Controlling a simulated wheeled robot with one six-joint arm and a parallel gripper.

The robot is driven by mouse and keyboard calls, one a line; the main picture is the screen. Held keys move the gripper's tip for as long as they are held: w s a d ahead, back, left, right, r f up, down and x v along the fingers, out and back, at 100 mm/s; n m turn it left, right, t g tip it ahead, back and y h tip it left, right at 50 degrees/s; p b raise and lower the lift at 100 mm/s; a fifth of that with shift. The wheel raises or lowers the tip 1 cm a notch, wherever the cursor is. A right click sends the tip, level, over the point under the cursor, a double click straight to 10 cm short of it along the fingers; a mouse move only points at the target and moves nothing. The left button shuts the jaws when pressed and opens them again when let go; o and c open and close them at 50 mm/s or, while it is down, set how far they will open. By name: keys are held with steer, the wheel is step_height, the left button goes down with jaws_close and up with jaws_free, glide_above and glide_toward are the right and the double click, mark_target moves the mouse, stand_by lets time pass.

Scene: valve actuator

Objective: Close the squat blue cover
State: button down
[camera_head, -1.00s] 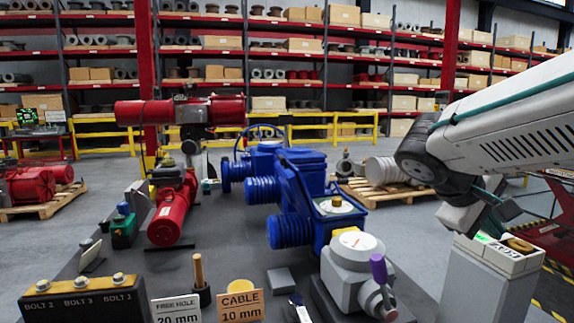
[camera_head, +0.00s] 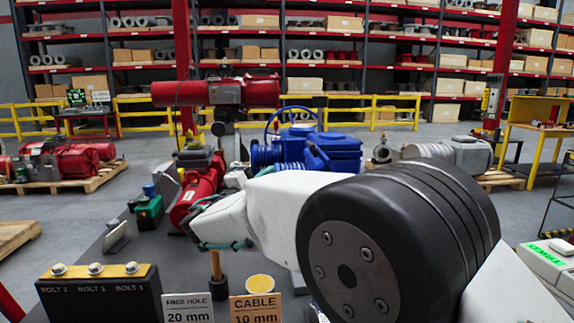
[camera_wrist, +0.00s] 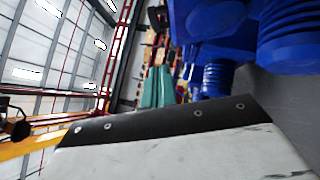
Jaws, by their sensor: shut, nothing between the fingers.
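The blue valve actuator (camera_head: 325,150) stands beyond my arm in the head view. My arm hides its near, lower part, and I cannot pick out the squat blue cover or tell how far open it is. In the wrist view blue housing (camera_wrist: 215,20) fills the top right, with ribbed blue cylinders (camera_wrist: 292,40) below and beside it. My gripper (camera_wrist: 158,88) shows there as two teal fingers close together, shut and empty, left of the blue parts. I see no contact between them. In the head view my wrist reaches left, in front of the actuator.
A bolt block (camera_head: 98,297) and the signs "FREE HOLE 20 mm" (camera_head: 188,309) and "CABLE 10 mm" (camera_head: 256,308) are at the front. A wooden-handled tool (camera_head: 216,265) stands close below my wrist.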

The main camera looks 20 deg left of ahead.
glide_toward(308, 146)
steer(key=w+a, duration=0.2)
steer(key=w, duration=0.2)
steer(key=shift+w+d+r, duration=0.35)
steer(key=shift+w+d, duration=0.15)
steer(key=shift+d, duration=0.2)
steer(key=shift+w+d+r, duration=0.35)
steer(key=shift+w+d, duration=0.15)
steer(key=shift+d, duration=0.2)
steer(key=shift+r, duration=0.1)
